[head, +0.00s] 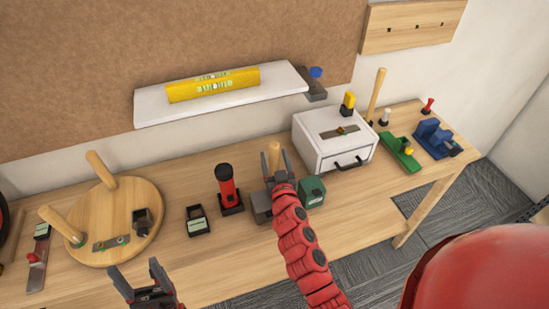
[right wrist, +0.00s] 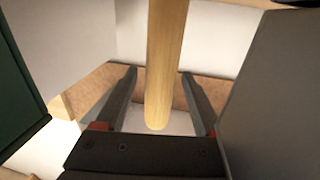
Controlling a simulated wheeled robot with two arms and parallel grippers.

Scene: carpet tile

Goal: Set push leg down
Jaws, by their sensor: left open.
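A pale wooden leg (head: 274,152) stands at the middle of the bench, its upper part showing by my right gripper (head: 278,168). In the right wrist view the leg (right wrist: 167,60) lies between the two fingers, with a visible gap on the left; the right fingertip is close to it. The right gripper looks open, and contact is not clear. The lower leg is hidden in the head view. My left gripper (head: 140,282) is open and empty at the bench's front edge. A round wooden seat (head: 125,205) with two legs lies at left.
Close around the right gripper are a grey block (head: 262,207) and a green box (head: 311,191). A red torch (head: 228,188) stands left, a white drawer box (head: 325,150) right. Another wooden rod (head: 377,95) stands behind it.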

